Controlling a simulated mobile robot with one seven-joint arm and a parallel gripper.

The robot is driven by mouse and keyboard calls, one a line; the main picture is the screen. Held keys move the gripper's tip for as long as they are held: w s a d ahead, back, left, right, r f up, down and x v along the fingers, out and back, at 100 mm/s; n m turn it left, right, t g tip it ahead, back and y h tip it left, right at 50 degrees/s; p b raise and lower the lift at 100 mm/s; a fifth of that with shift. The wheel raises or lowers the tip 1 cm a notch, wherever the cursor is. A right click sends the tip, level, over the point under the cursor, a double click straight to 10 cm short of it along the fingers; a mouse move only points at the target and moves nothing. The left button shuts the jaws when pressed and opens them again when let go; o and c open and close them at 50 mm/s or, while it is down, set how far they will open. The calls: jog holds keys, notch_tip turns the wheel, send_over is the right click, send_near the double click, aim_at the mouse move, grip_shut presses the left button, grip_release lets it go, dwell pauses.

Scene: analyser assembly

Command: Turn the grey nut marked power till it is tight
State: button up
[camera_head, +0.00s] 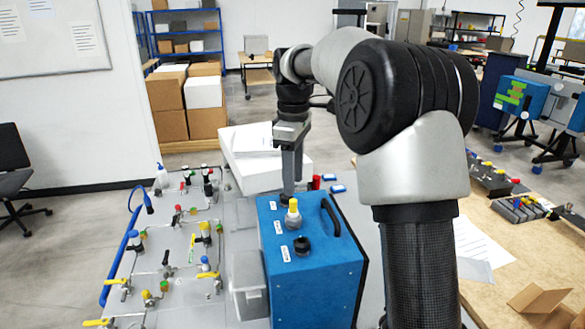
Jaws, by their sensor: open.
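The blue analyser box (310,270) stands at the front middle, with a black handle on its top right. Three small white labels run along its top left, too small to read. Beside the middle label is a fitting with a grey nut (293,222) and a yellow top. Beside the front label is a black round fitting (302,246). I cannot tell which nut is marked power. My gripper (288,190) points down at the back of the box top, beside the rear label; its jaws are open. They hide whatever fitting is there, and contact cannot be told.
A grey panel (180,270) with several valves and yellow handles lies left of the box. A clear container (249,280) stands between them. A white box with papers (262,165) is behind my gripper. A wooden bench (510,265) with parts is at right; my arm blocks the middle right.

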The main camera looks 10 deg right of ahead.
aim_at(293, 211)
notch_tip(293, 211, down, 10)
jog(key=b, duration=0.5)
jog(key=shift+f, duration=0.25)
